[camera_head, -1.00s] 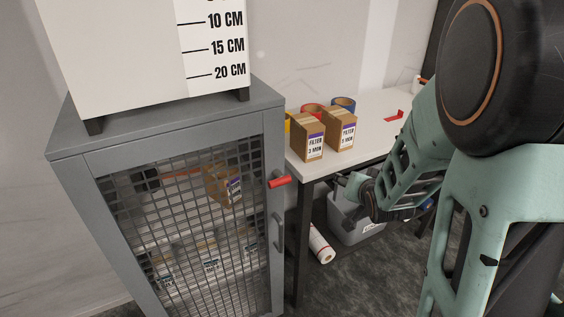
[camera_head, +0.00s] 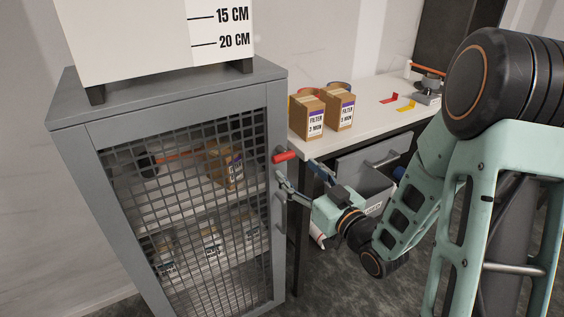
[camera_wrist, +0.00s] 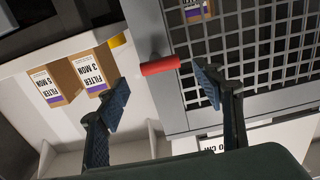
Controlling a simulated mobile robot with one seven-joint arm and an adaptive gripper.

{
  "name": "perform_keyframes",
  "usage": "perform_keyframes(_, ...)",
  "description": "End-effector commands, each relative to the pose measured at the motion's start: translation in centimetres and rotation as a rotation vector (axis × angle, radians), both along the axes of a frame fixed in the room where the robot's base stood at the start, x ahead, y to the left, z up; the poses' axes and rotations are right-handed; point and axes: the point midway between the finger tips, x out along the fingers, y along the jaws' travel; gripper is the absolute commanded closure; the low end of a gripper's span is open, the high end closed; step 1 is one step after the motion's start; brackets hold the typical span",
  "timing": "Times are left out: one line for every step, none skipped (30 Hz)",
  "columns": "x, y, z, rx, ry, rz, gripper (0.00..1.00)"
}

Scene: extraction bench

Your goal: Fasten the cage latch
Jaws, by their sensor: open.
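The grey cage (camera_head: 80,120) has a mesh door (camera_head: 200,200) that looks shut against its frame. The latch (camera_head: 285,156) is a red cylindrical grip at the upper right edge of the cage front, sticking out to the right. In the wrist view the latch (camera_wrist: 160,66) lies sideways, just beyond and between my fingertips. My gripper (camera_head: 297,170) is open and empty, just below the latch in the head view. In the wrist view my gripper (camera_wrist: 163,90) has one blue-padded finger on each side, with no clear contact. The latch's inner end is hard to make out.
A grey door handle (camera_head: 279,212) sits below the latch. Filter boxes (camera_head: 308,116) stand on the white bench (camera_head: 370,117) right of the cage. Several boxes are inside the cage.

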Motion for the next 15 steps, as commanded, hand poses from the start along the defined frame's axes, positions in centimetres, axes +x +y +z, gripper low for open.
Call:
perform_keyframes(0.8,0.7,-0.2,0.000,-0.004,0.003,0.39)
perform_keyframes(1.3,1.0,0.0,-0.001,-0.003,0.003,0.39)
perform_keyframes(2.0,1.5,0.0,-0.001,-0.001,0.003,0.39)
perform_keyframes(2.5,1.8,0.0,0.001,-0.001,0.002,0.39)
perform_keyframes(3.0,2.2,0.0,0.001,-0.001,0.003,0.39)
perform_keyframes(3.7,2.6,0.0,0.000,0.000,0.002,0.39)
perform_keyframes(4.1,2.9,0.0,0.001,-0.001,0.001,0.39)
perform_keyframes(4.5,3.2,0.0,0.000,0.000,0.002,0.39)
perform_keyframes(5.0,3.5,0.0,0.001,0.001,0.002,0.39)
perform_keyframes(5.4,3.7,0.0,-0.001,0.001,0.001,0.39)
perform_keyframes(5.7,3.9,0.0,0.000,0.000,0.000,0.39)
perform_keyframes(6.1,4.1,0.0,0.000,0.000,-0.001,0.39)
perform_keyframes(6.3,4.2,0.0,-0.001,0.001,-0.001,0.39)
perform_keyframes(6.5,4.4,0.0,-0.001,0.002,0.000,0.39)
perform_keyframes(6.7,4.5,0.0,0.000,0.002,0.000,0.39)
